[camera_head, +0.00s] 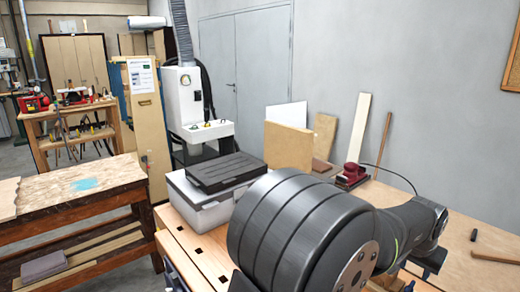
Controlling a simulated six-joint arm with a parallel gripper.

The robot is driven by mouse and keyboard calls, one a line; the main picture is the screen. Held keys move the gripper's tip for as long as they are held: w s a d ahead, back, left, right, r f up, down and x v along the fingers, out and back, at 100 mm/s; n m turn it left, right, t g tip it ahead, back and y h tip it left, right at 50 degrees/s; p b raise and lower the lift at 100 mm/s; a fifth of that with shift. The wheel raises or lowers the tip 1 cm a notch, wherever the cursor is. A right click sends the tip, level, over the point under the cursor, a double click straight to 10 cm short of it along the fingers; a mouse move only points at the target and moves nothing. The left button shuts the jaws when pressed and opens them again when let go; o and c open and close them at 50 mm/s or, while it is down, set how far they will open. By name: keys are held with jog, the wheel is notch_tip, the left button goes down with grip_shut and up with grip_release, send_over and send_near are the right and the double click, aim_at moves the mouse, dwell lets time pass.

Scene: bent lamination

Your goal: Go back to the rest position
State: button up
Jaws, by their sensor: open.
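My own arm fills the lower middle and right of the head view. A thick dark ribbed link stands close to the camera, and a slimmer link runs to a joint at the right. My gripper does not show; it is out of the picture or hidden behind my arm. The wooden workbench (487,238) lies under and behind the arm, partly covered by it.
On the bench stand a grey case with a black lid (212,172), wooden boards (288,146), a red sander (352,175) and a hammer-like tool (494,257). A second bench (110,178) is at left. Bare benchtop shows at right.

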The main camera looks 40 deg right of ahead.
aim_at(410, 286)
jog(key=x, duration=1)
jog(key=shift+r, duration=0.1)
jog(key=shift+r, duration=0.15)
